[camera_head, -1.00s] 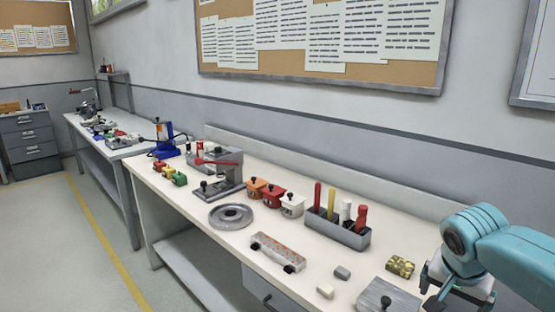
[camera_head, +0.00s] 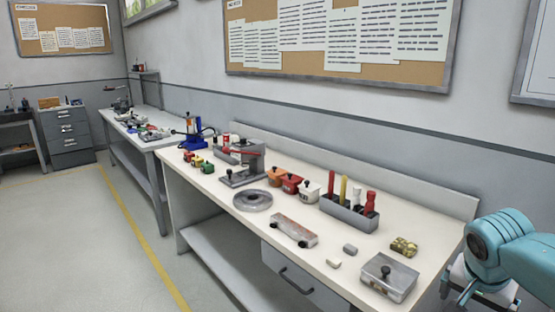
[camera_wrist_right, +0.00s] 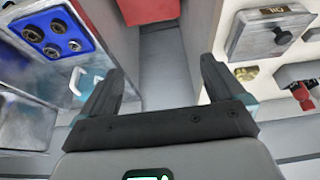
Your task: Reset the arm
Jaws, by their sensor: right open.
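My right arm (camera_head: 510,250) is teal and comes in at the lower right of the head view, beside the near end of the white workbench (camera_head: 350,276). Its gripper is cut off at the bottom edge there. In the right wrist view my right gripper (camera_wrist_right: 160,78) has its two dark fingers spread apart with nothing between them. The space between the fingers shows grey floor and a dark surface. My left gripper is not in view.
A grey box with a black knob (camera_head: 388,278) is on the bench's near end. Behind it are a tool holder (camera_head: 350,213), lidded pots (camera_head: 291,183) and a press (camera_head: 246,165). A blue panel (camera_wrist_right: 55,25) shows in the wrist view. Floor to the left is clear.

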